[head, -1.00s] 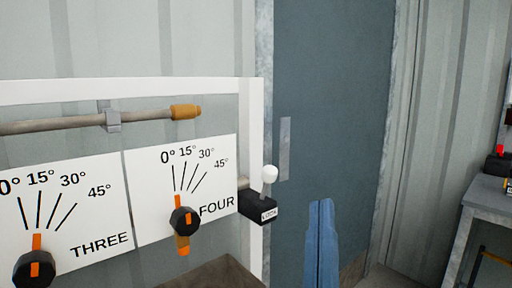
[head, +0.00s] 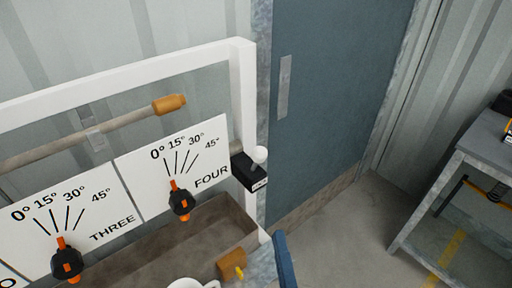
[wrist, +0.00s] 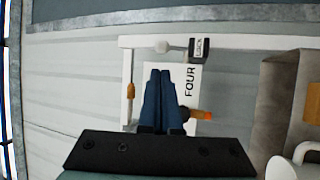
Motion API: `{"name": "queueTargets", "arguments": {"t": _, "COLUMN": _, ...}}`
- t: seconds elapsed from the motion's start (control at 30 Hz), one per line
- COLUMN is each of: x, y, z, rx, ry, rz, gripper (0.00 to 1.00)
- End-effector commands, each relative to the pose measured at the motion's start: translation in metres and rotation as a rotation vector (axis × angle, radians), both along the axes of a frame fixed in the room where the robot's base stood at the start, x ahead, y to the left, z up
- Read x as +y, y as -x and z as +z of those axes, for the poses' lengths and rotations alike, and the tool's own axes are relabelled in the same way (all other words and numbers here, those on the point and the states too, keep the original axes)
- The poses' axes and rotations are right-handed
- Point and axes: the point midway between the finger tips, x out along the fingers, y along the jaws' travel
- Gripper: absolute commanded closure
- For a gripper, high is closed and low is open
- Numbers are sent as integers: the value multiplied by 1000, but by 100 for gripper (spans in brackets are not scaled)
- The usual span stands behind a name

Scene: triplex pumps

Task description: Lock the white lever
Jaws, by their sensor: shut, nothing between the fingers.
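The white lever (head: 260,155) is a round white knob standing just above a small black box (head: 249,172) on the right post of the white frame. In the wrist view, the white lever (wrist: 161,47) joins the black box (wrist: 200,55) by a short stem, and the box carries a LOCK label. My gripper (head: 280,238) shows only in part at the bottom of the head view, below and right of the lever. In the wrist view, my blue gripper (wrist: 160,72) has its fingers together and empty, pointing toward the lever. A gap shows between the fingertips and the knob.
The FOUR panel (head: 210,180) with its black-and-orange dial (head: 180,200) is left of the box. A brown trough (head: 150,245), a white cup (head: 190,284) and a tan block (head: 231,265) lie below. A grey table (head: 480,135) stands right. Floor between is clear.

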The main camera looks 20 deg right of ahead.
Motion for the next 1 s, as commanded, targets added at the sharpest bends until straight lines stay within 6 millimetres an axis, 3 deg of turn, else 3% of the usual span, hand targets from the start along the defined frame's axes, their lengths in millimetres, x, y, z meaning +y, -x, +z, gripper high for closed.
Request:
{"name": "queueTargets", "arguments": {"t": 0.57, "x": 1, "y": -2, "z": 0, "rx": 14, "ry": 15, "rz": 2, "gripper": 100}}
{"name": "queueTargets", "arguments": {"t": 1.0, "x": -9, "y": -74, "z": 23, "rx": 12, "ry": 15, "rz": 3, "gripper": 100}}
